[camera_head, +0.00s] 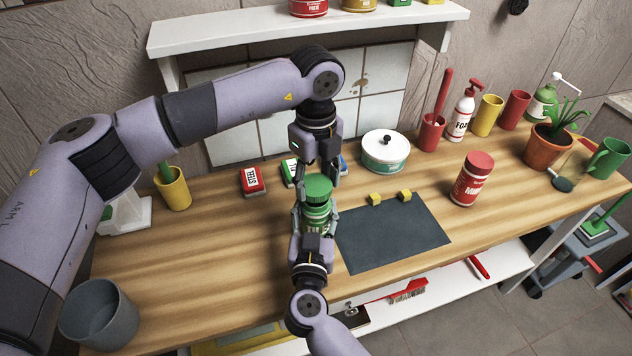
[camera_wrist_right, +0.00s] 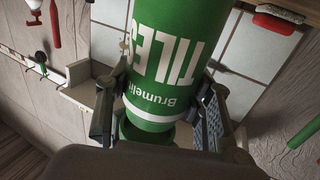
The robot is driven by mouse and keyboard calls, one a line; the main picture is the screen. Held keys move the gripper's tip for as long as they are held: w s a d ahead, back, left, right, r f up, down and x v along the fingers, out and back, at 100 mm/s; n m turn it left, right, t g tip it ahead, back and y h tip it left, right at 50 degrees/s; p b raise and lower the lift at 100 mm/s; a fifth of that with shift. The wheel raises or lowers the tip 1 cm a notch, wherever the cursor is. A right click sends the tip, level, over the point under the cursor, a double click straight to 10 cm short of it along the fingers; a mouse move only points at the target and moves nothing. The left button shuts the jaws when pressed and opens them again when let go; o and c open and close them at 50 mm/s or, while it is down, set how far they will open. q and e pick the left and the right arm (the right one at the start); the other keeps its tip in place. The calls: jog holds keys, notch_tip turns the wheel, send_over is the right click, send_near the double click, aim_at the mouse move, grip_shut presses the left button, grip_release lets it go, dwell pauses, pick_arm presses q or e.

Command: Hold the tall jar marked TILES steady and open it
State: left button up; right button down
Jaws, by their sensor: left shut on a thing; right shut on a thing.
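The tall green jar marked TILES (camera_head: 316,214) stands upright on the wooden worktop, left of the dark mat. Its green lid (camera_head: 318,186) is on top; I cannot tell whether it is loose. My left gripper (camera_head: 317,180) comes down from above and is shut on the lid. My right gripper (camera_head: 316,212) reaches in from the front and is shut around the jar's body, partly hiding the label. In the right wrist view the jar (camera_wrist_right: 170,50) appears upside down, with a finger of my right gripper (camera_wrist_right: 160,108) on each side.
A dark mat (camera_head: 390,238) with two yellow blocks lies just right of the jar. A white lidded pot (camera_head: 385,155) stands behind it, a red jar (camera_head: 472,180) farther right. A grey bowl (camera_head: 98,313) sits front left.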

pick_arm(q)
jog(key=shift+r, duration=1.5)
pick_arm(e)
jog(key=c, duration=0.7)
grip_release()
